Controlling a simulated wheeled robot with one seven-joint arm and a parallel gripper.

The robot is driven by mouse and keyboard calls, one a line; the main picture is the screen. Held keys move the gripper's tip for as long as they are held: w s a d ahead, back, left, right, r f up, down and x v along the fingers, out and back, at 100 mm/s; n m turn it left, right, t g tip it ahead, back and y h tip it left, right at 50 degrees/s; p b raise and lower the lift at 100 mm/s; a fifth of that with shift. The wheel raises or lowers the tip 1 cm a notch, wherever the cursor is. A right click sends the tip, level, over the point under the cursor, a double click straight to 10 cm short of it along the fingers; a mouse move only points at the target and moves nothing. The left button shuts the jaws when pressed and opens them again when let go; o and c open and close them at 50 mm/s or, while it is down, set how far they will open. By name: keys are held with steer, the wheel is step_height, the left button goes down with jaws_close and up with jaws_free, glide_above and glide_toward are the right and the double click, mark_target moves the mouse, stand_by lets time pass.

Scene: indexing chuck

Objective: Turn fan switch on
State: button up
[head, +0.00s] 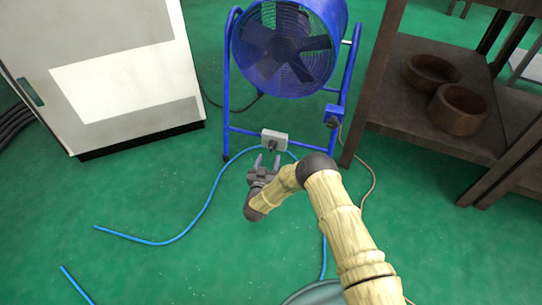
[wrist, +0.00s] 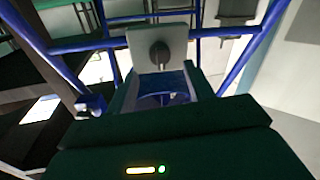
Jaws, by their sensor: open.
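The blue drum fan (head: 290,45) stands on a blue tubular frame. A light grey switch box (head: 274,139) with a dark knob sits on the frame's lower crossbar. In the wrist view the switch box (wrist: 143,42) shows its round dark knob (wrist: 159,55) facing my gripper. My gripper (head: 265,160) is open and empty, just in front of and below the switch box. In the wrist view its fingers (wrist: 162,76) point at the knob, one on each side below it. I cannot tell whether they touch the box.
A blue box (head: 335,113) with a dark fitting is on the frame's right leg. A white cabinet (head: 110,75) stands left. A dark shelf (head: 400,110) with two brown bowls (head: 457,110) stands right. Blue hoses (head: 195,217) lie across the green floor (head: 130,190).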

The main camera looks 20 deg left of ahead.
mark_target(271, 150)
steer(key=w, duration=0.1)
steer(key=w+b, duration=0.2)
steer(key=w, duration=0.1)
steer(key=shift+a+f, duration=0.2)
steer(key=shift+a, duration=0.05)
steer(key=shift+w+a+r+b, duration=0.1)
steer(key=shift+w+r+b, duration=0.1)
steer(key=shift+w+b, duration=0.3)
steer(key=shift+w, duration=0.1)
steer(key=c, duration=1)
